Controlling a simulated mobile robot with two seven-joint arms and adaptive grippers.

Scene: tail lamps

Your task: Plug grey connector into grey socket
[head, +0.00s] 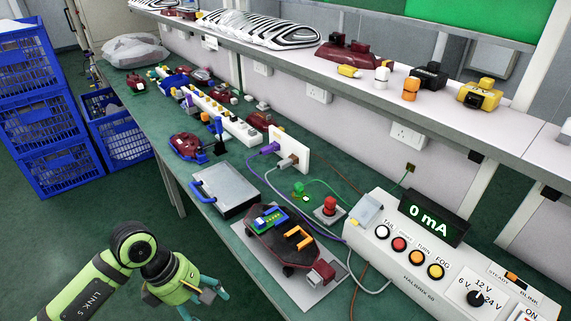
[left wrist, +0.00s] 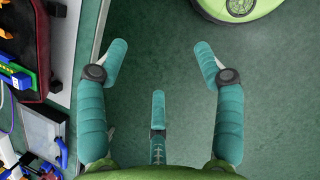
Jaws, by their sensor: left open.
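A white upright panel (head: 292,148) stands on the green bench with a purple plug and a grey connector (head: 286,163) at its face. A grey cable runs from the grey connector down toward the tester. I cannot tell whether the connector is seated or which part is the grey socket. A dark red lamp unit (head: 272,236) with blue, green and orange parts lies on a grey plate. My left gripper (head: 207,291) is open and empty, off the bench's front edge, apart from all these. Its teal fingers (left wrist: 160,58) spread over green floor in the left wrist view.
A silver case (head: 226,190) with blue handles lies near the bench edge, left of the lamp unit. A red button (head: 329,205) stands behind it. The tester (head: 430,255) reads 0 mA at the right. Blue crates (head: 45,110) stand at the far left.

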